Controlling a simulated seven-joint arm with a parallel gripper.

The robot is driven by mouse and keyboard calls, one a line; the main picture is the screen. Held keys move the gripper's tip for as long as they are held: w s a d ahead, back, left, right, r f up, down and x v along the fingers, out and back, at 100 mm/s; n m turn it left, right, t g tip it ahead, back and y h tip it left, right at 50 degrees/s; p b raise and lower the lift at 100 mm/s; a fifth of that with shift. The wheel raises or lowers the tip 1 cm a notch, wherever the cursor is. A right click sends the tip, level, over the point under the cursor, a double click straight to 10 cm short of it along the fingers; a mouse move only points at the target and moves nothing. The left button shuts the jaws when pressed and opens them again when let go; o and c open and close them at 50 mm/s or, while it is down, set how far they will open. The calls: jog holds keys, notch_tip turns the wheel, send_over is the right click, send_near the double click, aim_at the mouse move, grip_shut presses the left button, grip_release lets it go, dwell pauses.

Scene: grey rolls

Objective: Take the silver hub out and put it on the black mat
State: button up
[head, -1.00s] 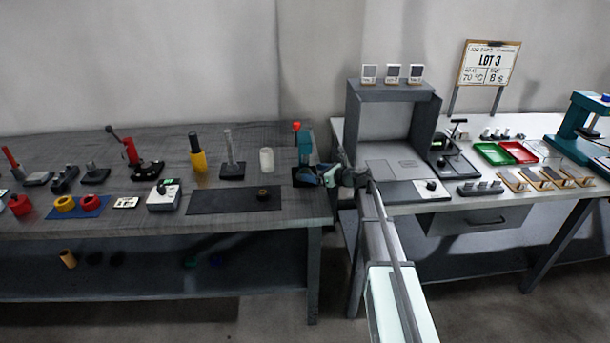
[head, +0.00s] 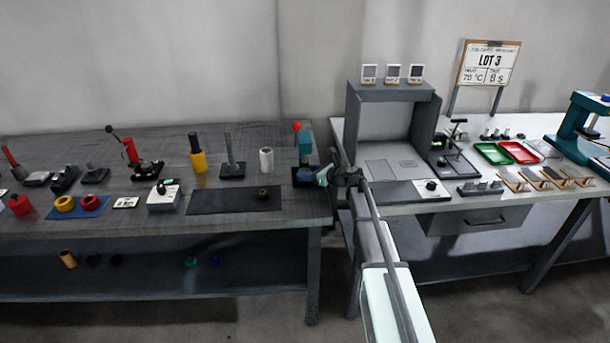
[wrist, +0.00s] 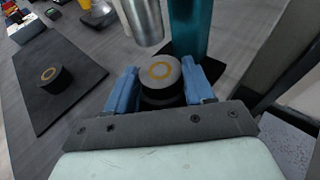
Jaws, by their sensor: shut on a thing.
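My gripper (wrist: 163,86) has blue fingers, one on each side of a round piece with a silver-grey top and a yellow ring, the silver hub (wrist: 172,84). It is shut on the hub, whose dark lower part shows between the fingers. The hub is by the teal press (wrist: 188,28), near the lower end of its silver ram (wrist: 145,22); I cannot tell whether it is clear of the base. In the head view my gripper (head: 323,176) is at the press (head: 304,145), and the hub is hidden. The black mat (head: 215,201) lies left of it.
A dark roll with a yellow ring (wrist: 50,76) stands on the mat's near-press end; the mat's other end is bare. A white cylinder (head: 266,160) stands left of the press. A grey box frame (head: 354,130) is on the right bench, across a gap.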

jog(key=c, duration=0.6)
jog(key=shift+o, duration=0.2)
jog(key=shift+r, duration=0.6)
notch_tip(320, 180, up, 2)
jog(key=shift+r, duration=0.2)
jog(key=s+d, duration=1.2)
jog(key=shift+s+d, duration=0.35)
jog(key=shift+s, duration=0.05)
